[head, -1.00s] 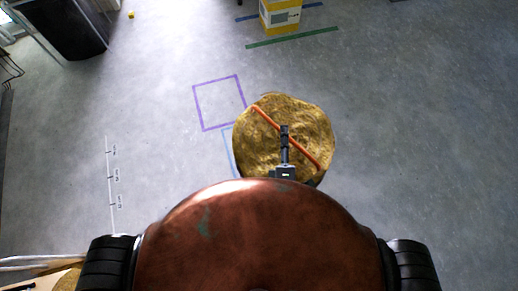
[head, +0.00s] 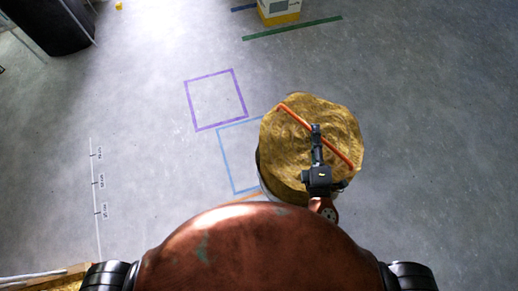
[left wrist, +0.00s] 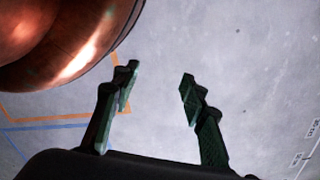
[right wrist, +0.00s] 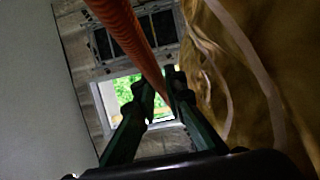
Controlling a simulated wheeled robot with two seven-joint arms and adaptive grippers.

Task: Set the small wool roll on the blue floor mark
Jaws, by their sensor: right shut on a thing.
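The wool roll (head: 290,150), golden and lumpy on top with an orange strap (head: 293,115) across it, is in the middle of the head view. My right gripper (head: 316,132) is shut on the strap; the strap also passes between its fingers in the right wrist view (right wrist: 158,84). The blue floor mark (head: 227,160) is a square outline left of the roll, and the roll hides its right part. I cannot tell how high the roll is above the floor. My left gripper (left wrist: 160,78) is open and empty in the left wrist view.
A purple square (head: 189,102) lies up and left of the blue one. An orange line (head: 240,198) is just below it. A yellow and white box (head: 279,10) stands at the top beside a green floor line (head: 292,29). A dark bin (head: 52,24) is top left. Floor between is clear.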

